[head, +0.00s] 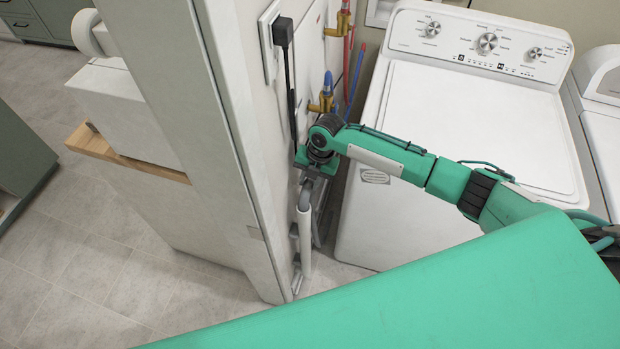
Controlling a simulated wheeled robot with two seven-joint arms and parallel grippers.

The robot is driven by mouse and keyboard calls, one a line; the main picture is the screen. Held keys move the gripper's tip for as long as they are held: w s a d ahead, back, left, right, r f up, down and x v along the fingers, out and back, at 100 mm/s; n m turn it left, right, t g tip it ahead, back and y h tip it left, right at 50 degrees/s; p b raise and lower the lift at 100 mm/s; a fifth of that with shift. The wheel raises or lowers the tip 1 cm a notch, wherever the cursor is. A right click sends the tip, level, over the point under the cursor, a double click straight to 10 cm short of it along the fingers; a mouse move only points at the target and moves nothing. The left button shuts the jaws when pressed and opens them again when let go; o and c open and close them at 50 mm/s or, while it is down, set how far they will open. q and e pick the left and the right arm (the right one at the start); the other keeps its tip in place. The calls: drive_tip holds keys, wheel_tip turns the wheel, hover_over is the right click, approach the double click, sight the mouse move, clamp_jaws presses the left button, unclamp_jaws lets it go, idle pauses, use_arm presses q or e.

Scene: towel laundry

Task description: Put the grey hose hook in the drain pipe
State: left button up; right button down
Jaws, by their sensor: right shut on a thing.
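My right gripper (306,176) points down beside the wall and is shut on the grey hose hook (306,194). The gripper covers the hook's upper part. The white drain pipe (304,240) stands upright directly below, between the wall and the washing machine. The hook's lower part meets the pipe's top in the picture. I cannot tell whether its end is inside the pipe or in front of it. My left gripper is not in view.
The white washing machine (470,130) stands close on the right. The wall's edge (225,120) is close on the left. A black plug and cord (284,38), a red hose (348,55) and a blue hose (356,75) hang behind the gripper. The gap there is narrow.

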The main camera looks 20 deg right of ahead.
drive_tip(key=shift+f, duration=0.2)
drive_tip(key=c, duration=1.1)
unclamp_jaws()
drive_tip(key=shift+o, duration=0.2)
drive_tip(key=shift+r, duration=0.15)
drive_tip(key=a+p+v, duration=0.2)
drive_tip(key=p+v, duration=0.6)
drive_tip(key=v, duration=0.1)
drive_tip(key=shift+r, duration=0.45)
drive_tip(key=shift+s, duration=0.1)
